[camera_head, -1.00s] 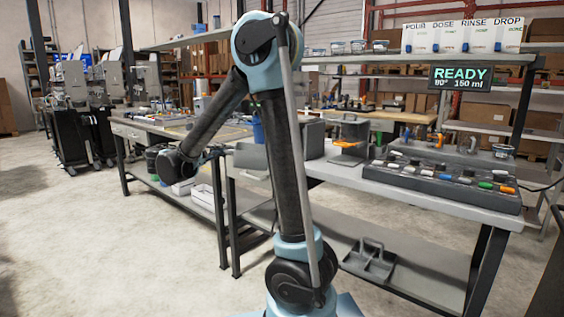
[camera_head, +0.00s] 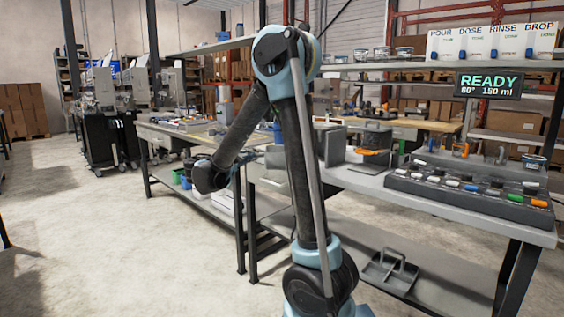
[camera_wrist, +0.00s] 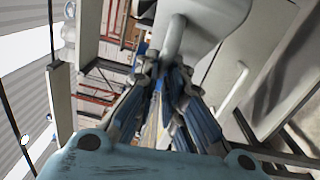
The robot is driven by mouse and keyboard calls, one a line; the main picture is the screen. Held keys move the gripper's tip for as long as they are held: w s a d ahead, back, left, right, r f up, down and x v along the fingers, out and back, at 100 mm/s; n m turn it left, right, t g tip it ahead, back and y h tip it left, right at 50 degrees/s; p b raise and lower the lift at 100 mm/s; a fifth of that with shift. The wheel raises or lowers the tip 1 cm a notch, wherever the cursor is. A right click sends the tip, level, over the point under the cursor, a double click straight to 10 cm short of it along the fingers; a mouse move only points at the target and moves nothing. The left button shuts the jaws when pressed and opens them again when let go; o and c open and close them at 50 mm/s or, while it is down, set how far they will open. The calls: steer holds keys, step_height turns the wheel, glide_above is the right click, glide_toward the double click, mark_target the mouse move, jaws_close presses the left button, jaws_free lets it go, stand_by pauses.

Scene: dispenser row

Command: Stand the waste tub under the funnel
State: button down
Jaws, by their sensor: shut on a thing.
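My gripper (camera_wrist: 164,92) is in the middle of the wrist view, its blue-grey fingers close together. They are shut on the rod-like part of a grey handled piece (camera_wrist: 215,18), which fills the top of that view. Whether this piece is the waste tub I cannot tell. In the head view my gripper (camera_head: 243,160) is small, near the bench edge and left of my upright arm link. A grey panel-like shape (camera_head: 275,157) shows just right of it, partly hidden by my arm. I cannot pick out the funnel for certain.
A black button panel (camera_head: 465,190) covers the right of the bench. A grey tray with a handle (camera_head: 388,272) lies on the lower shelf. A green tub (camera_head: 178,176) is under the left bench. Floor at left is clear.

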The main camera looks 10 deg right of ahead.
steer(key=w+d+f, duration=0.3)
steer(key=w+d, duration=0.4)
steer(key=d, duration=0.4)
steer(key=shift+w+f, duration=0.25)
steer(key=shift+w, duration=0.15)
steer(key=c, duration=1.7)
jaws_free()
steer(key=shift+d, duration=0.1)
